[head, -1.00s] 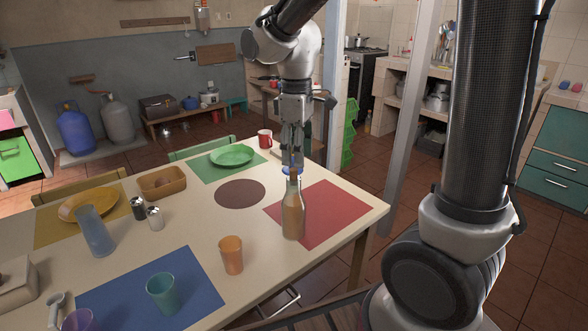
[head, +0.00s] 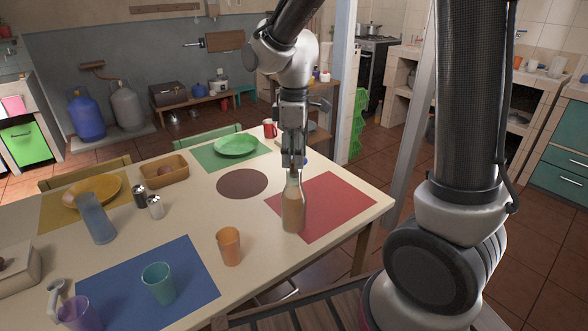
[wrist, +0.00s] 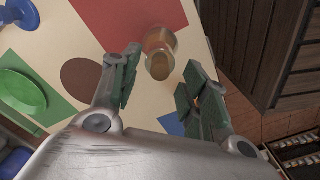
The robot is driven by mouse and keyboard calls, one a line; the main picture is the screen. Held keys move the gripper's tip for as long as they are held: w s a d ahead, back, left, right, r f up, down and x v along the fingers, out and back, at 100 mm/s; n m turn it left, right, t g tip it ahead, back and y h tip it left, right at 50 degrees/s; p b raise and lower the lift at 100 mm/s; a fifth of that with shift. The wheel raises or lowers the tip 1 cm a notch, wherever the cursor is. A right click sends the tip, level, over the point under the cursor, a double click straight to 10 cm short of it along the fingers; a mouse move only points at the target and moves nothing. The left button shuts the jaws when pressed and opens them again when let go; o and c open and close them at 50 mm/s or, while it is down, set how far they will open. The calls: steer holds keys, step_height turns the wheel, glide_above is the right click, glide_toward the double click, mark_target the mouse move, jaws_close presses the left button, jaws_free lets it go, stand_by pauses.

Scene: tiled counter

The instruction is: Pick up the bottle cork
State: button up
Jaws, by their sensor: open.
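The bottle (head: 293,212) stands upright on the table at the edge of the red mat, with a tan content. In the wrist view the bottle (wrist: 158,40) is seen from above, and its brown round top, which looks like the cork (wrist: 160,66), lies just beyond the gap between the fingers. My gripper (head: 292,163) points down right above the bottle neck in the head view. Its green-grey fingers stand apart with nothing between them in the wrist view (wrist: 156,86). The fingers hide the cork in the head view, and I cannot tell whether they touch it.
An orange cup (head: 229,246) stands left of the bottle. A teal cup (head: 159,284) is on the blue mat, and a blue tumbler (head: 97,218) stands farther left. A green plate (head: 236,146) lies behind. The red mat (head: 335,205) is bare to the right.

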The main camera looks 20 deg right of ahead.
step_height(320, 180, down, 2)
steer(key=shift+f, duration=0.1)
steer(key=shift+c, duration=0.2)
steer(key=c, duration=0.8)
steer(key=shift+o, duration=0.2)
